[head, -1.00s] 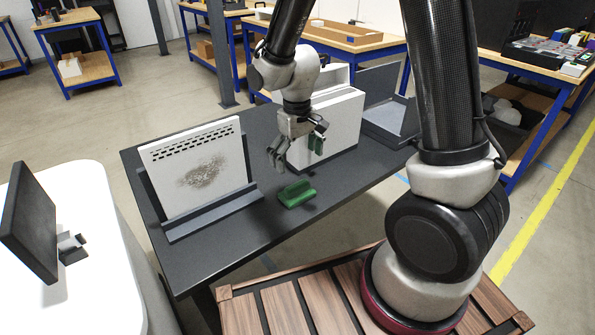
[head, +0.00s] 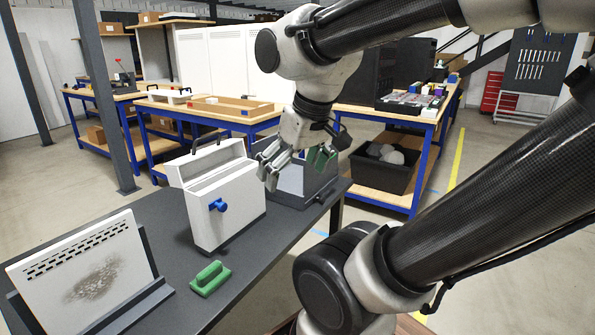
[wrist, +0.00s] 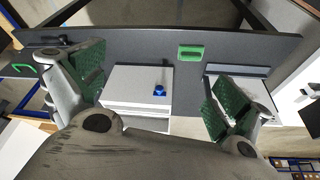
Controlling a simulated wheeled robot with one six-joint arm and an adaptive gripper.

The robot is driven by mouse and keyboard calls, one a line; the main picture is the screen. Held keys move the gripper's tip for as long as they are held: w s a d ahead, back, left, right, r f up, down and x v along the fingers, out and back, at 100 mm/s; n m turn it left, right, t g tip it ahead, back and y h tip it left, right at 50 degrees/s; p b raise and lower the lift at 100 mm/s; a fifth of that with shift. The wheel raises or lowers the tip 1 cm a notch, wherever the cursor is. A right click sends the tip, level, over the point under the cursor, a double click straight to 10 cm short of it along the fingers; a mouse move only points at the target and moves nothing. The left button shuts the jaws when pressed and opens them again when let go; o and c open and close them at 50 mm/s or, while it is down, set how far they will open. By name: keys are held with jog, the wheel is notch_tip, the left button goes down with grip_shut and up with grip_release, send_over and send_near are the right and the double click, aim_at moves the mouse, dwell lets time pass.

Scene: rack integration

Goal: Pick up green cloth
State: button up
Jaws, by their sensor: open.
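A green block-like piece with a raised grip (head: 210,278), the only thing matching the green cloth, lies on the dark table between the stained white panel and the white box. It also shows in the wrist view (wrist: 190,52), near the top, right of centre. My gripper (head: 292,170) is open and empty, raised above the far right part of the table beside the white box. It is well apart from the green piece. Its spread fingers with green pads also show in the wrist view (wrist: 158,92).
The white box (head: 225,205) with a blue knob (head: 218,205) stands upright on the table (head: 175,235). The stained white panel (head: 85,275) leans in a dark stand. A dark open tray (head: 318,190) is behind my gripper. Workbenches with blue legs stand farther back.

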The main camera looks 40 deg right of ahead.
jog(key=shift+s+d+r, duration=0.15)
jog(key=shift+s+d, duration=0.05)
jog(key=shift+s, duration=0.4)
